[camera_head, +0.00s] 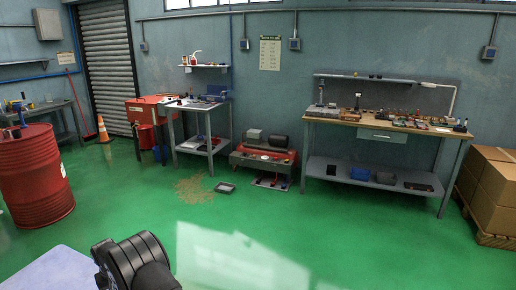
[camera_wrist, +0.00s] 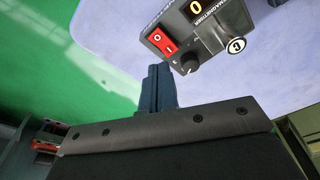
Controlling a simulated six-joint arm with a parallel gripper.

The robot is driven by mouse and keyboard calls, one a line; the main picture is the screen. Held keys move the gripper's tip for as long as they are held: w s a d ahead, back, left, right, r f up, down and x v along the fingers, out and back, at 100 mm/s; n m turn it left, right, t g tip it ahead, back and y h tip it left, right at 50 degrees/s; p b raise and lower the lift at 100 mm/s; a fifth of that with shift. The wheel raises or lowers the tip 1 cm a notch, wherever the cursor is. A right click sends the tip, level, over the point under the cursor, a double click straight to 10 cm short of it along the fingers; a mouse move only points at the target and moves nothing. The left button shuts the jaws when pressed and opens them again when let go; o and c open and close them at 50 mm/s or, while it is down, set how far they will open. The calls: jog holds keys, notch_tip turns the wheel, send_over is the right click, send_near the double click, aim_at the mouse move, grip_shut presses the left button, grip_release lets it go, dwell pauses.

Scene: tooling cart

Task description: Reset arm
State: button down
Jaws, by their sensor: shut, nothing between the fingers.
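My gripper (camera_wrist: 160,72) shows in the wrist view, its dark fingers closed together with nothing between them. Beyond the fingertips is a dark grey box (camera_wrist: 205,28) lettered "MAGNETISER", with a red rocker switch (camera_wrist: 162,40), a black knob (camera_wrist: 190,62) and a lit display reading 0. The fingertips appear just below the switch in the picture; I cannot tell the gap. In the head view a black part of my arm shows at the bottom left; the fingers are not visible there.
The box stands on a pale lavender top (camera_wrist: 262,75), whose edge also shows in the head view (camera_head: 50,272). Green floor (camera_head: 310,235) lies open ahead. A red drum (camera_head: 35,180) stands left, a workbench (camera_head: 385,125) and cardboard boxes (camera_head: 490,180) right.

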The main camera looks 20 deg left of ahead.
jog(key=shift+r, duration=0.35)
jog(key=shift+f, duration=0.1)
notch_tip(320, 180, down, 7)
jog(key=shift+r, duration=0.2)
dwell(0.4)
notch_tip(320, 180, up, 6)
jog(key=shift+r, duration=0.15)
notch_tip(320, 180, down, 7)
jog(key=shift+f, duration=0.1)
jog(key=s+d+r+n, duration=0.2)
jog(key=r, duration=1.1)
jog(key=s+d+r+n+t, duration=0.1)
jog(key=s+d+r+n, duration=0.1)
jog(key=r, duration=1.2)
jog(key=shift+s+r+n+y, duration=0.2)
jog(key=shift+s+n+y, duration=0.15)
jog(key=shift+s, duration=0.35)
